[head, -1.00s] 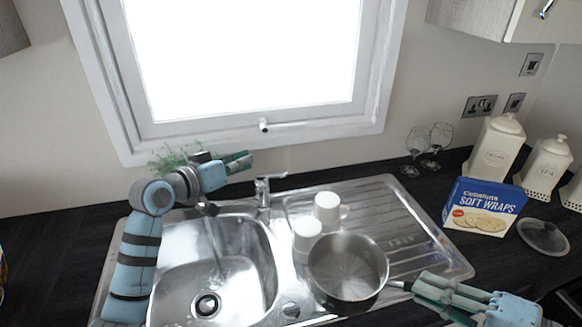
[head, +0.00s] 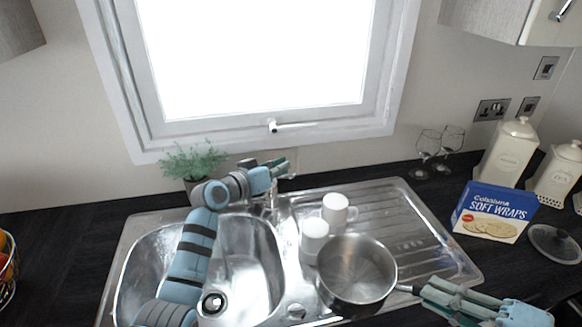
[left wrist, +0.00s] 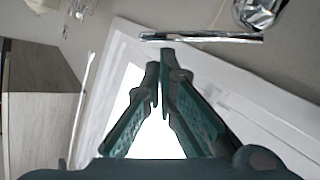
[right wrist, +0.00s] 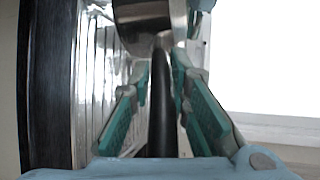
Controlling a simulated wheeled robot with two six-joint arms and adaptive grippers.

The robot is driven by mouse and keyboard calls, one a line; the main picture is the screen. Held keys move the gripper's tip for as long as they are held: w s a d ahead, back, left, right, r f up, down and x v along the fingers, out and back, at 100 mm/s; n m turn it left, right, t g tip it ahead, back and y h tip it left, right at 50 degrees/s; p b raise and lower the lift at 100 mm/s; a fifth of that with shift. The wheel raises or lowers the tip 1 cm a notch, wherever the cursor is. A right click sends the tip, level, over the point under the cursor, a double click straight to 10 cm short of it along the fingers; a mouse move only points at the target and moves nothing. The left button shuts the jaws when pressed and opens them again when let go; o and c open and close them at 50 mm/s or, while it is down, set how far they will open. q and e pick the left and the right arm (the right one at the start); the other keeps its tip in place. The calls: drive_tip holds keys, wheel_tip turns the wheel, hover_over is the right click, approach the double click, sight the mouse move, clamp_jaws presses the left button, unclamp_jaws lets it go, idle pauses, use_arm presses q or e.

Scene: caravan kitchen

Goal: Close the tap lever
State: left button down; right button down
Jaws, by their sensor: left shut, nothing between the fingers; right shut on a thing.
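The chrome tap (head: 268,207) stands behind the sink, partly hidden in the head view by my left gripper (head: 284,169). In the left wrist view, its slim lever (left wrist: 205,38) crosses just ahead of my left fingertips (left wrist: 163,58), with shiny chrome (left wrist: 262,12) behind it. The left gripper is shut and empty; I cannot tell if it touches the lever. My right gripper (head: 428,288) is shut on the black handle (right wrist: 162,105) of a steel saucepan (head: 356,270). The pan is at the sink's right front. Any water stream is hidden now.
Two white mugs (head: 325,225) stand on the drainer, close to the pan. A potted plant (head: 190,163) is behind my left arm. The drainer's right side is clear.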

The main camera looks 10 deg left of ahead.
sight(291, 177)
use_arm(q)
drive_tip(key=shift+s+d+f+m+y+b, duration=0.15)
drive_tip(key=shift+s+d+f+m+y, duration=0.1)
drive_tip(key=shift+d+f+m, duration=0.35)
drive_tip(key=shift+s+d+f+m+y+b, duration=0.2)
drive_tip(key=shift+d+f+m, duration=0.25)
drive_tip(key=shift+f, duration=0.2)
use_arm(e)
drive_tip(key=shift+f, duration=0.25)
use_arm(q)
drive_tip(key=shift+d, duration=0.1)
use_arm(e)
drive_tip(key=shift+r, duration=0.1)
